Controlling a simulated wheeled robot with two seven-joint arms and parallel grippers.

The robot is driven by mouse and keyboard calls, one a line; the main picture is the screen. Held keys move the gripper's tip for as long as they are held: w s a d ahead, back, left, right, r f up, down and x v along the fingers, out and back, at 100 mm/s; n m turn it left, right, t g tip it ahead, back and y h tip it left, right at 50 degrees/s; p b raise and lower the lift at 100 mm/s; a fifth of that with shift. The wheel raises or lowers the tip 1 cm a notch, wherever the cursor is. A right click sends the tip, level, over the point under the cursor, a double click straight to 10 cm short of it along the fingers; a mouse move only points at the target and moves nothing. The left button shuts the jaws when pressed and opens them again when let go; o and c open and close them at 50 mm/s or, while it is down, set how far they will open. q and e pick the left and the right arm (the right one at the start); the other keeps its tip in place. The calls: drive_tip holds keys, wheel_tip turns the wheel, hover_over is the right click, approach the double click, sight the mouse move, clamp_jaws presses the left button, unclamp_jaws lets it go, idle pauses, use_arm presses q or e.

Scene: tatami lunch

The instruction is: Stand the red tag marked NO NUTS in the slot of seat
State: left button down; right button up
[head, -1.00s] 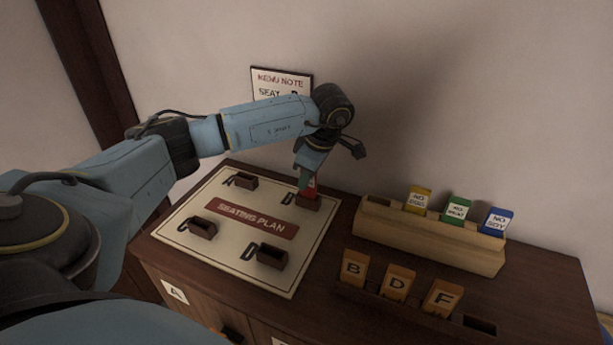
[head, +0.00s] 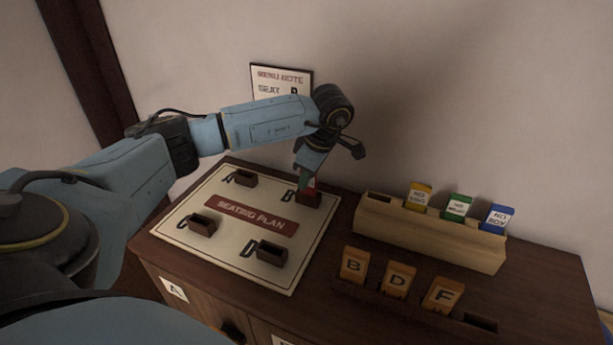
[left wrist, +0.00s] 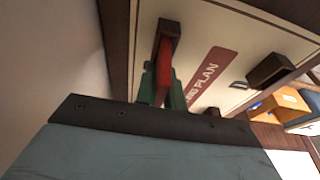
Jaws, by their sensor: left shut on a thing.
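The red tag (head: 309,188) is at the slot block of seat B (head: 307,200), at the back right of the seating plan board (head: 222,246). My left gripper (head: 304,182) is shut on the tag from above. In the left wrist view the red tag (left wrist: 165,72) stands between the green fingertips (left wrist: 162,84), its far end at the dark slot block (left wrist: 168,35). I cannot tell how deep it sits in the slot. Its lettering is hidden. The menu note (head: 281,80) on the wall reads SEAT and a partly covered letter, apparently B. My right gripper is not in view.
Slot blocks for seats A (head: 243,178), C (head: 202,224) and D (head: 272,253) look empty. A wooden rack (head: 430,238) holds yellow, green and blue tags. Orange tags B (head: 354,265), D (head: 397,281) and F (head: 442,295) stand at the front. The wall is close behind.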

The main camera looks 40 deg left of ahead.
use_arm(q)
drive_tip(key=shift+f, duration=0.1)
idle(0.3)
drive_tip(key=c, duration=1.4)
unclamp_jaws()
drive_tip(key=shift+o, duration=0.4)
drive_tip(key=o, duration=0.6)
drive_tip(key=shift+c, duration=0.2)
drive_tip(key=shift+r+p, duration=2.6)
drive_tip(key=shift+r, duration=0.9)
